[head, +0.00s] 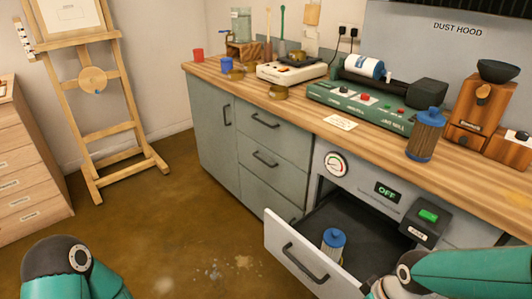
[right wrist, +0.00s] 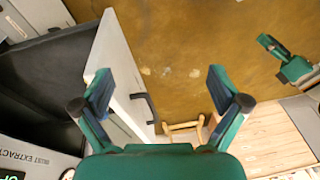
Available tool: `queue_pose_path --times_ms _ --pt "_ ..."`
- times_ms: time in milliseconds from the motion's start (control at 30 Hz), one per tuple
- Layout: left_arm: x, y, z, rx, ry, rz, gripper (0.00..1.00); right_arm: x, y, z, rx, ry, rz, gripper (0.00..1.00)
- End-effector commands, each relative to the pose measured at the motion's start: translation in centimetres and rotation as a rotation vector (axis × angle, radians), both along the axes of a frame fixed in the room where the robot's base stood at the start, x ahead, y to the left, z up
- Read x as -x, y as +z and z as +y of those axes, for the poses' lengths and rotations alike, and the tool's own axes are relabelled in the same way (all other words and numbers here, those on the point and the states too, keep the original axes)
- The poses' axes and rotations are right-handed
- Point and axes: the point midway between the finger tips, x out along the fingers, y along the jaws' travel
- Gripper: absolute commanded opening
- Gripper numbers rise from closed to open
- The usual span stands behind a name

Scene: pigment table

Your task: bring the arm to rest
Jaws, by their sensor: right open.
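My right gripper (right wrist: 161,90) is open in the right wrist view, with nothing between its fingers. In the head view my right arm comes in at the lower right, and its gripper end is partly cut off by the bottom edge, near the open drawer (head: 305,262). The drawer front (right wrist: 118,75) also shows in the right wrist view, beside and beyond the left finger. My left arm shows at the lower left of the head view, its gripper outside that picture. Part of what looks like my left gripper (right wrist: 280,55) shows at the right of the right wrist view.
A jar with a blue lid (head: 334,241) stands in the drawer. Another blue-lidded jar (head: 425,134) stands on the wooden counter (head: 380,135), beside the green jar mill (head: 360,105). A wooden easel (head: 95,85) and drawer cabinet (head: 25,170) stand left.

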Motion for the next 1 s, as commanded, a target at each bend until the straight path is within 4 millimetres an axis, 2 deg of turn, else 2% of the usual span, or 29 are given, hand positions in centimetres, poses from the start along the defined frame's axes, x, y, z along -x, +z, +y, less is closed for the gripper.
queue_pose_path --times_ms 33,167,400,600,933,967,1000 --pt "0.0 -0.8 0.0 0.000 0.000 0.001 0.40 0.2 -2.2 0.7 -0.020 -0.023 0.017 0.98" --pt "0.1 -2.0 0.0 0.000 0.000 0.001 0.40 0.5 -6.6 2.6 -0.073 -0.108 0.048 0.98" --pt "0.0 -4.7 0.0 0.000 0.000 0.001 0.40 2.5 -16.1 6.1 -0.162 -0.335 0.128 0.98" --pt "0.1 -6.3 0.0 0.000 0.000 0.001 0.40 4.7 -21.9 7.8 -0.194 -0.505 0.183 0.98" --pt "0.1 -8.6 0.0 0.000 0.000 0.001 0.40 8.5 -28.8 9.5 -0.193 -0.723 0.247 0.98" --pt "0.1 -7.0 0.0 0.000 0.000 0.002 0.40 8.1 -26.9 9.4 -0.196 -0.720 0.238 0.98" --pt "0.1 -6.2 0.0 0.000 -0.001 0.002 0.40 8.0 -26.1 9.4 -0.197 -0.718 0.236 0.98"
